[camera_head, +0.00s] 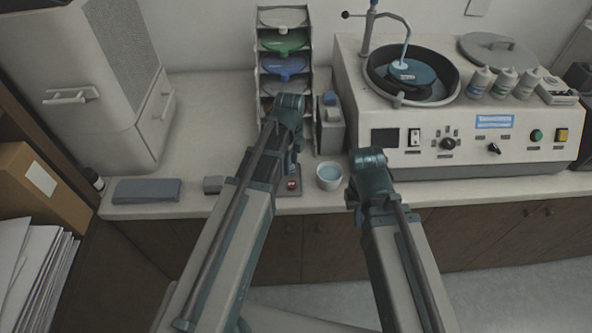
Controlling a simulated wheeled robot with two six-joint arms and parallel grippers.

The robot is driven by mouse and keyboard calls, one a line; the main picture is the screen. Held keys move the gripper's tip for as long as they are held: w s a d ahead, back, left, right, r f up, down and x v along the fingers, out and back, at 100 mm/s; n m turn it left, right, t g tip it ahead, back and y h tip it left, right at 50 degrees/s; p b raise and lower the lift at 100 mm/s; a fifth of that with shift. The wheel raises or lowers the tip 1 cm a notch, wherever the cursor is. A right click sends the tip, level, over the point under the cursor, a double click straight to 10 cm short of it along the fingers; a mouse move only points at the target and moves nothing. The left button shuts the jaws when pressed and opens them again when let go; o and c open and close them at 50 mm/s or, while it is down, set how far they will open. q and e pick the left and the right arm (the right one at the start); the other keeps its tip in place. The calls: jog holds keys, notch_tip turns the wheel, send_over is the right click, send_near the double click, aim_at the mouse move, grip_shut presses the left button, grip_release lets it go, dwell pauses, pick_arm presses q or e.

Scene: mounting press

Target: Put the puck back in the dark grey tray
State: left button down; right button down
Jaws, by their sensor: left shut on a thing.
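The small dark grey tray (294,193) lies near the bench's front edge, just left of the white cup. A small round puck with a reddish face (291,184) shows over the tray, below my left gripper. My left gripper (293,170) points down over the tray and is shut on the puck; its fingers are partly hidden by my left arm. I cannot tell whether the puck touches the tray. My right gripper (359,214) hangs near the bench's front edge, right of the cup, mostly hidden by its wrist. Its jaws cannot be made out.
A white cup of bluish liquid (329,176) stands close right of the tray. A rack of coloured discs (285,67) rises behind. A polishing machine (480,130) fills the right. A flat grey slab (147,190) and small grey block (213,185) lie left. Bench space between is clear.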

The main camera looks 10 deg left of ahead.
pick_arm(q)
jog(key=shift+f, duration=0.45)
jog(key=shift+d+r, duration=0.1)
jog(key=shift+r, duration=0.05)
jog(key=shift+a, duration=0.2)
jog(key=shift+f, duration=0.2)
jog(key=c, duration=0.6)
grip_release()
jog(key=shift+d, duration=0.1)
pick_arm(e)
jog(key=shift+d+f, duration=0.2)
jog(key=shift+f, duration=0.25)
pick_arm(q)
jog(key=shift+o, duration=0.2)
jog(key=shift+r, duration=0.15)
pick_arm(e)
jog(key=shift+r, duration=0.15)
pick_arm(q)
notch_tip(320, 180, up, 12)
jog(key=p, duration=1.2)
pick_arm(e)
notch_tip(320, 180, up, 12)
pick_arm(q)
jog(key=shift+s, duration=0.1)
